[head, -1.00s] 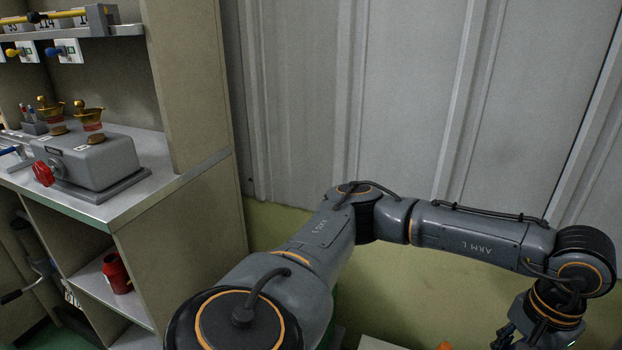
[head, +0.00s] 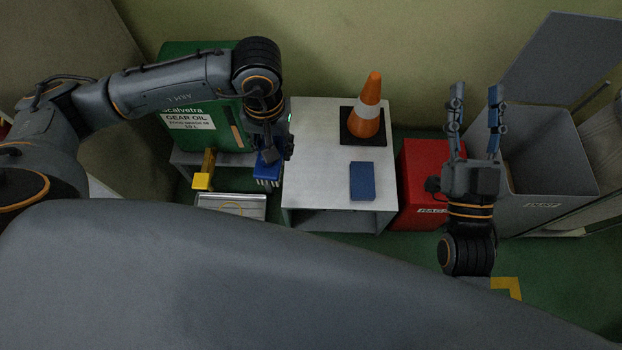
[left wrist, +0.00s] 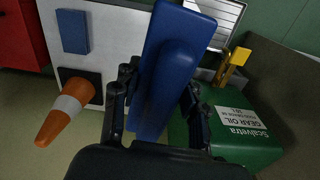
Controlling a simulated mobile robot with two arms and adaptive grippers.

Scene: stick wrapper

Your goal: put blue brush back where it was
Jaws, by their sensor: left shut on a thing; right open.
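The blue brush (head: 268,168) is in my left gripper (head: 268,145), near the left edge of the white table in the head view. In the left wrist view the long blue brush (left wrist: 165,75) lies between the fingers of my left gripper (left wrist: 160,92), which are shut on it. Its bristles show pale at its lower end in the head view. My right gripper (head: 475,105) is open and empty, fingers apart, at the right in front of the grey bin.
The white table (head: 312,150) carries an orange cone (head: 366,108) and a blue rectangular block (head: 362,181). A green gear oil container (head: 180,55), a yellow-handled tool (head: 203,178) and a metal tray (head: 232,200) are at left. A red box (head: 418,175) and an open grey bin (head: 550,170) stand right.

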